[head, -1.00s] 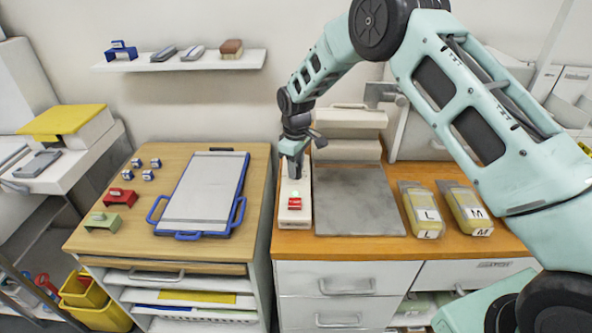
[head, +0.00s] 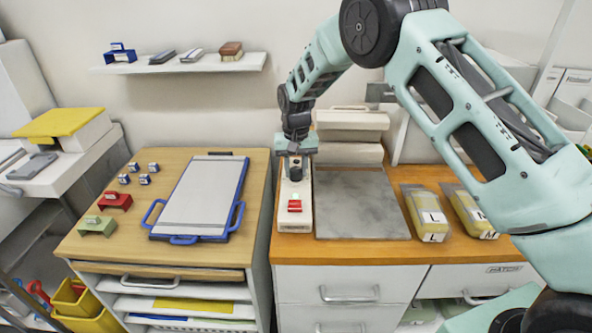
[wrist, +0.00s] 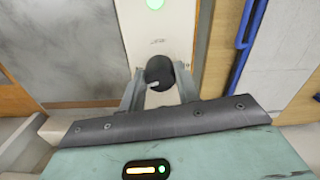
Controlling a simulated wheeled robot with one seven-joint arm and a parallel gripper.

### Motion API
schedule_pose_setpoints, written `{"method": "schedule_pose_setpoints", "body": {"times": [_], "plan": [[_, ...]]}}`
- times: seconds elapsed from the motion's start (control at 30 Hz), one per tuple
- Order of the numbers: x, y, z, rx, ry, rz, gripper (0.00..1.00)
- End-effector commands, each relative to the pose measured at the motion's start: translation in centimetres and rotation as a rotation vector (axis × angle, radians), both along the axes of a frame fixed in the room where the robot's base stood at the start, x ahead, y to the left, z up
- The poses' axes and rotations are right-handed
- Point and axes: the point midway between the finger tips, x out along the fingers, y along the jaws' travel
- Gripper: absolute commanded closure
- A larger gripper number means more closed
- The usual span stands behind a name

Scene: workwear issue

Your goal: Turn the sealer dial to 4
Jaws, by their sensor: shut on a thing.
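The sealer (head: 334,123) is a cream machine at the back of the right-hand wooden counter, with a narrow cream control strip (head: 283,217) at its left. The strip carries a red button or label (head: 294,206). In the wrist view the dial (wrist: 159,69) is a round black knob with a pale pointer mark directed to the left of the picture. My gripper (head: 295,178) points down over the strip; in the wrist view its fingers (wrist: 160,82) are shut on the dial from both sides. The numbers around the dial cannot be read.
A grey plate (head: 362,205) lies right of the strip. Two yellow packs (head: 427,213) (head: 470,212) lie farther right. A blue-edged clipboard (head: 201,197) lies on the left cabinet, with small coloured blocks beside it. A wall shelf (head: 180,62) hangs behind.

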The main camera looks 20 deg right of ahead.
Motion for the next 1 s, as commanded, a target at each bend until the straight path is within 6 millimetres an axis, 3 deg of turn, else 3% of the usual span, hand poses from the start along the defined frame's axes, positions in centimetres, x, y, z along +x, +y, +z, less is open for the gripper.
{"method": "schedule_pose_setpoints", "body": {"times": [0.4, 1.0], "plan": [[0.05, 0.00, 0.07, 0.000, -0.002, -0.263, 0.91], [0.06, 0.03, 0.09, 0.001, -0.001, -0.336, 0.90]]}}
